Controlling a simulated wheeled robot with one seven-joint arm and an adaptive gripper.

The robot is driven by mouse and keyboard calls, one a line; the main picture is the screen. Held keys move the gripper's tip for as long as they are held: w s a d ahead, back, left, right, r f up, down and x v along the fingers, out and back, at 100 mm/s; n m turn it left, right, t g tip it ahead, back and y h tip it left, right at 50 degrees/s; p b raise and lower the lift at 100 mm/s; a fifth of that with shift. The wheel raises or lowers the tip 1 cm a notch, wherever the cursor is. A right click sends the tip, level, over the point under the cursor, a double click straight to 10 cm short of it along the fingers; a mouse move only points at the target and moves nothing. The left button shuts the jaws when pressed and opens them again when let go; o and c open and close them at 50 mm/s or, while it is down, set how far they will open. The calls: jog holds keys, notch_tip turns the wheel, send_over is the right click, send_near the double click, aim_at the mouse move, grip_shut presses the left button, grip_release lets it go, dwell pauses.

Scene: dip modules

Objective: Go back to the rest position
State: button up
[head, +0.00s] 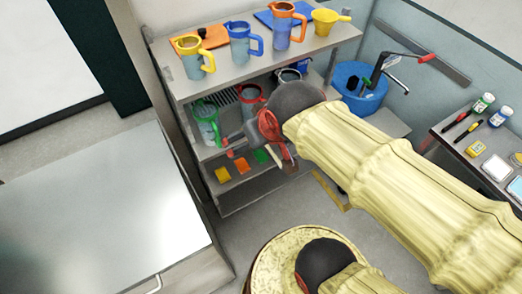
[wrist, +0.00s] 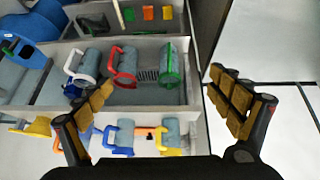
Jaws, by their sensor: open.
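My gripper (head: 252,150) is in front of the shelf unit, at the end of my cream-sleeved arm. In the wrist view its two fingers with yellow pads stand wide apart, and the gripper (wrist: 162,88) is open with nothing held between the fingers. Beyond the fingers, in the wrist view, a white-handled jug (wrist: 88,66), a red-handled jug (wrist: 124,64) and a green-handled jug (wrist: 170,68) lie in view on the middle shelf. The green-handled jug (head: 207,125) and the red-handled jug (head: 250,97) also show in the head view, left of my arm.
The top shelf (head: 225,70) holds yellow-, blue- and orange-handled jugs and a yellow scoop (head: 325,20). Coloured cards lie on the lowest shelf. A blue basin (head: 358,85) stands at the right, beyond a side table (head: 480,145) with small items. A steel cabinet (head: 100,210) is at the left.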

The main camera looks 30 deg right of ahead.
jog(key=shift+g, duration=0.5)
jog(key=s, duration=0.1)
jog(key=s+a, duration=0.1)
jog(key=s, duration=0.3)
jog(key=shift+s+a+r, duration=0.25)
jog(key=shift+r, duration=0.15)
jog(key=shift+f, duration=0.1)
